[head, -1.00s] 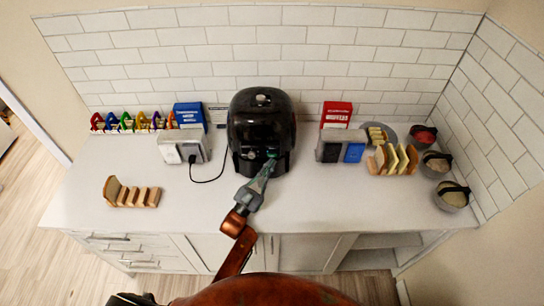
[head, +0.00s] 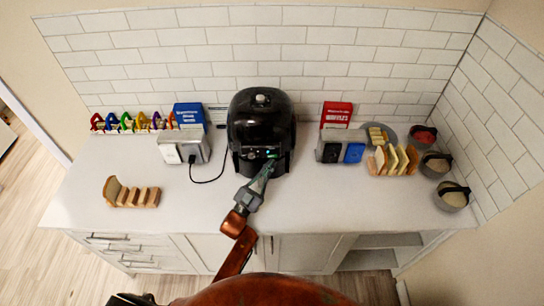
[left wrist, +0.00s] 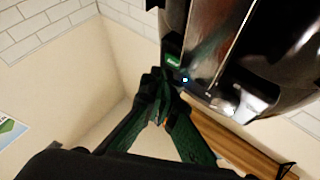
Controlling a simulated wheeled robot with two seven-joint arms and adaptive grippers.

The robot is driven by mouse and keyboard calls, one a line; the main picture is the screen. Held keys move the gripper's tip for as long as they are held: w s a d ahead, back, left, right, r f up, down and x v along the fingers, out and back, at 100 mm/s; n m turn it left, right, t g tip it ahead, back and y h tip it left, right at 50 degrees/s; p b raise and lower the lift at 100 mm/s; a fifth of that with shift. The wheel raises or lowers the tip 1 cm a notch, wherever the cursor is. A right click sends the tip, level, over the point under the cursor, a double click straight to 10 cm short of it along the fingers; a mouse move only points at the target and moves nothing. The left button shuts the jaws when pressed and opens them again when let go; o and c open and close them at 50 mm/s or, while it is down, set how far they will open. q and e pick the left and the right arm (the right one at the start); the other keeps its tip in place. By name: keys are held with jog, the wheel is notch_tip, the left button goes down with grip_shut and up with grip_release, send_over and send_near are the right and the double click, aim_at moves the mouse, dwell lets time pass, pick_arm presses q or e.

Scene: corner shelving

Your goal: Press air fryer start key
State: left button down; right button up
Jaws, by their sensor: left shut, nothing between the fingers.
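The black air fryer (head: 261,115) stands upright at the back middle of the counter, and its front panel (head: 258,153) shows small lights. In the left wrist view the glossy air fryer (left wrist: 225,45) fills the upper right, with a small bluish-white light (left wrist: 185,80) on its front. My left gripper (head: 271,166) is shut and empty, with its tips at the right part of the front panel. In the left wrist view its fingertips (left wrist: 160,80) are close beside the light; contact is hard to tell. The start key's marking is not readable.
A silver toaster (head: 184,147) with a cable stands left of the air fryer. Another toaster (head: 335,145) stands right. Bread slices (head: 132,194) lie front left; a bread rack (head: 392,160) and several pots (head: 452,195) are right. The front counter (head: 335,205) is mostly clear.

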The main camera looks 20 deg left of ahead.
pick_arm(q)
jog(key=shift+w, duration=0.1)
jog(key=shift+w+a, duration=0.1)
jog(key=shift+w, duration=0.2)
jog(key=shift+w+a, duration=0.15)
jog(key=shift+w, duration=0.2)
dwell(1.0)
jog(key=shift+s, duration=0.1)
jog(key=shift+s+f, duration=0.2)
jog(key=shift+s, duration=0.1)
jog(key=shift+s+d, duration=0.2)
jog(key=shift+s, duration=0.1)
